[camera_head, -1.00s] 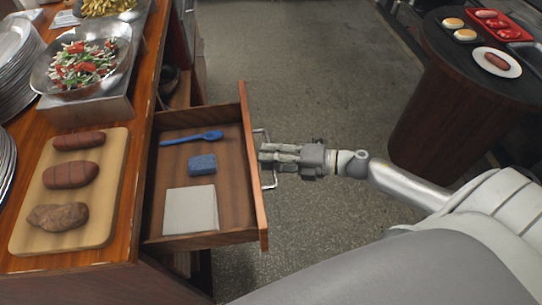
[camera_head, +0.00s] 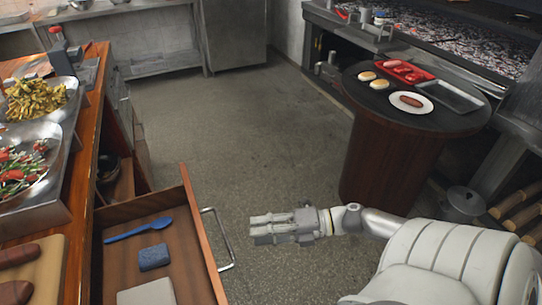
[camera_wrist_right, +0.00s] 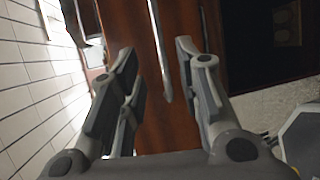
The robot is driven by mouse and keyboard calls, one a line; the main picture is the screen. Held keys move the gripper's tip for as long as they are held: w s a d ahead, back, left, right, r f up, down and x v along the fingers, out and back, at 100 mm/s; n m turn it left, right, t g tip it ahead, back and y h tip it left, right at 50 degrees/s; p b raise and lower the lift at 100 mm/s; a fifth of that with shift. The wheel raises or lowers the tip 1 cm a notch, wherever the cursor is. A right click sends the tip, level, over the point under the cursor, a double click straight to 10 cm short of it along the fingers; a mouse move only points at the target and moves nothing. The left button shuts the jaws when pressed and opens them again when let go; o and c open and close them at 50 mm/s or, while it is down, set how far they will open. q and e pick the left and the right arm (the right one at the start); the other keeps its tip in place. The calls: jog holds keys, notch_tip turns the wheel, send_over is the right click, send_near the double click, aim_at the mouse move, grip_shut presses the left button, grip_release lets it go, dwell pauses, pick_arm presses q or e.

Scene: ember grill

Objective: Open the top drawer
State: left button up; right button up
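The top drawer (camera_head: 206,243) of the wooden counter stands pulled out. Its front panel and silver bar handle (camera_head: 216,238) face the aisle. Inside lie a blue spoon (camera_head: 138,230), a blue sponge (camera_head: 154,257) and a pale folded cloth (camera_head: 147,292). My right gripper (camera_head: 252,234) is just right of the handle, apart from it and empty. In the right wrist view its two fingers (camera_wrist_right: 157,50) are spread, with the handle (camera_wrist_right: 160,52) and brown drawer front (camera_wrist_right: 165,125) beyond them. My left gripper is not in view.
Food trays (camera_head: 38,100) and a cutting board (camera_head: 45,265) with meat stand on the counter (camera_head: 80,190) at left. A round dark table (camera_head: 385,108) with plates and food stands at right, before the grill (camera_head: 450,50). The floor between is clear.

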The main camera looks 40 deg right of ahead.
jog(key=shift+v, duration=1.05)
